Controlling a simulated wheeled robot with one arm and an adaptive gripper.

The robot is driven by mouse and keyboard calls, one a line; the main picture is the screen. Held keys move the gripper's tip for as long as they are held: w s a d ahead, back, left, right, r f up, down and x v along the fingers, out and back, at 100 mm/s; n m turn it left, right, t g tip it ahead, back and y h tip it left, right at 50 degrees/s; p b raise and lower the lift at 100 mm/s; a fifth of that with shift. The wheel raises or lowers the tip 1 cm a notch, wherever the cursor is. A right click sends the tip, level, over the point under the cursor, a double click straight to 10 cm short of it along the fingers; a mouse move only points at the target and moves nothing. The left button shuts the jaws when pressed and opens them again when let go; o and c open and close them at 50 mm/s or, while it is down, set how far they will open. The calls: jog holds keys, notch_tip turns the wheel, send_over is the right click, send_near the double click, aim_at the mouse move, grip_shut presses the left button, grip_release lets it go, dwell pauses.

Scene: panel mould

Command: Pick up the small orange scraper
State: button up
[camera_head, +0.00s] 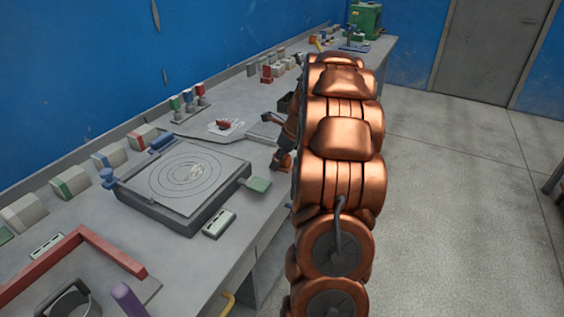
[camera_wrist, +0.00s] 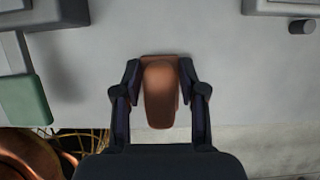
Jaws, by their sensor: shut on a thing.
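The small orange scraper (camera_wrist: 160,97) shows in the wrist view as a short, rounded orange-brown piece. My gripper (camera_wrist: 160,76) has a dark finger against each side of it and is shut on it. The scraper is over the grey bench top near its front edge; I cannot tell whether it touches the bench or is clear of it. Its underside is hidden.
On the grey bench (camera_head: 240,262), a square plate with rings (camera_head: 183,178) has a green tab (camera_head: 257,184), also in the wrist view (camera_wrist: 22,98). A red angled bar (camera_head: 108,252) lies front left. Small blocks line the blue wall.

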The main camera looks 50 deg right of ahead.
jog(key=shift+c, duration=1.1)
jog(key=shift+r, duration=0.1)
jog(key=shift+r+b, duration=0.3)
jog(key=shift+r, duration=1.4)
jog(key=s+a+b, duration=0.1)
jog(key=s+a, duration=0.1)
jog(key=s, duration=0.5)
jog(key=s+a+r+b, duration=0.1)
jog(key=s+a, duration=0.1)
jog(key=s, duration=0.6)
jog(key=shift+s+a+r, duration=0.2)
jog(key=shift+a, duration=0.2)
